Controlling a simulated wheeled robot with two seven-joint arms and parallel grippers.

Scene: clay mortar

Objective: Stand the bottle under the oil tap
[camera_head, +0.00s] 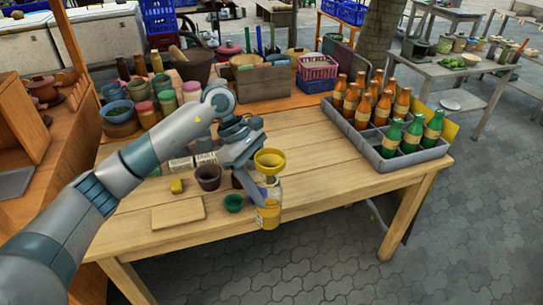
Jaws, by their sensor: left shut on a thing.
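A clear bottle (268,213) with a yellowish lower part is at the front edge of the wooden table (330,170). A yellow funnel (270,160) sits at its top. My left gripper (258,188) reaches in from the left and is shut on the bottle at its upper left side; its fingertips are partly hidden. The bottle looks about upright. I cannot tell whether its base touches the table or hangs just off the front edge. I cannot make out an oil tap in this view. My right gripper is not in view.
A green bowl (233,203), a dark cup (208,178) and a wooden board (178,214) are left of the bottle. A grey crate (376,157) of orange and green bottles stands at the table's right. The tabletop between the bottle and crate is clear. Jars and baskets fill the back.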

